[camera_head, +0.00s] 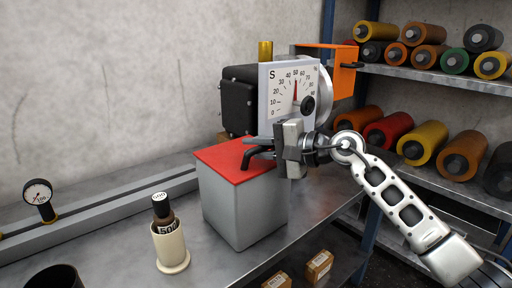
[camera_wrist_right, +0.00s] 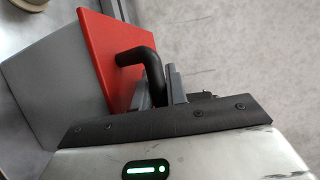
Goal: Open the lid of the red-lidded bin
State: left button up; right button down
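The grey bin (camera_head: 240,210) stands on the metal bench with its red lid (camera_head: 222,160) lying flat on top. It also shows in the right wrist view as a grey wall (camera_wrist_right: 50,75) with the red lid (camera_wrist_right: 105,60). A bent black handle (camera_wrist_right: 150,62) rises from the lid. My right gripper (camera_head: 264,148) is at this handle, above the lid's right side. In the wrist view its two fingers (camera_wrist_right: 160,88) lie close on both sides of the handle and appear shut on it. My left gripper is not in view.
A dial gauge box (camera_head: 285,88) with a black motor stands behind the bin. A cream cup (camera_head: 170,247) holding a dark weight stands left of the bin. A shelf (camera_head: 430,78) of coloured rolls is at right. Small boxes (camera_head: 319,265) lie below the bench top.

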aim_at(247, 158)
jog(key=shift+w+r+h+p, duration=0.15)
jog(key=shift+r+h+p, duration=0.25)
jog(key=shift+r+p, duration=0.4)
jog(key=r+p, duration=0.1)
jog(key=w+a+r+m+g+h+p, duration=0.1)
jog(key=w+r+g+h+p, duration=0.1)
jog(key=r, duration=0.1)
jog(key=shift+a, duration=0.25)
jog(key=shift+w+a+r+g, duration=0.15)
jog(key=shift+g, duration=0.15)
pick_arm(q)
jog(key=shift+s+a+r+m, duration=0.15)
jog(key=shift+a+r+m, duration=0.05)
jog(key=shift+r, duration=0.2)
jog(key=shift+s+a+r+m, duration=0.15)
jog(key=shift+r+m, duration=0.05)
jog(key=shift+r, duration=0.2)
pick_arm(e)
jog(key=shift+w+a+r, duration=0.6)
jog(key=shift+w+r, duration=0.2)
jog(key=shift+r, duration=0.15)
jog(key=c, duration=1.4)
grip_release()
jog(key=shift+f, duration=0.1)
